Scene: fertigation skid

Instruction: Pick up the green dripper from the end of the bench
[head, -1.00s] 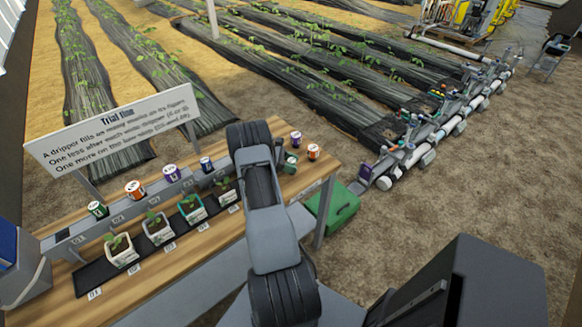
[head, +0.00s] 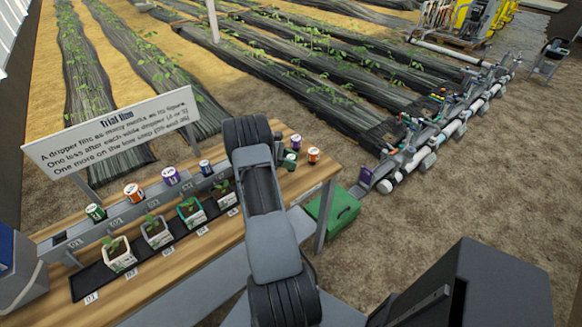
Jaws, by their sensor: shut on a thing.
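The green dripper (head: 291,160) is a small green cylinder with a pale top, at the right end of the wooden bench (head: 180,262). My gripper (head: 284,163) is at the dripper, shut on it. My arm comes over the bench from the front and hides part of the bench's middle. The fingers are small and partly hidden by my wrist. I cannot tell whether the dripper still touches the bench top.
A purple dripper (head: 295,141) and an orange dripper (head: 313,155) stand close by. Several drippers line a grey rail (head: 150,207) behind potted seedlings (head: 157,231). A sign (head: 112,132) stands behind. A green box (head: 333,213) is on the ground right of the bench.

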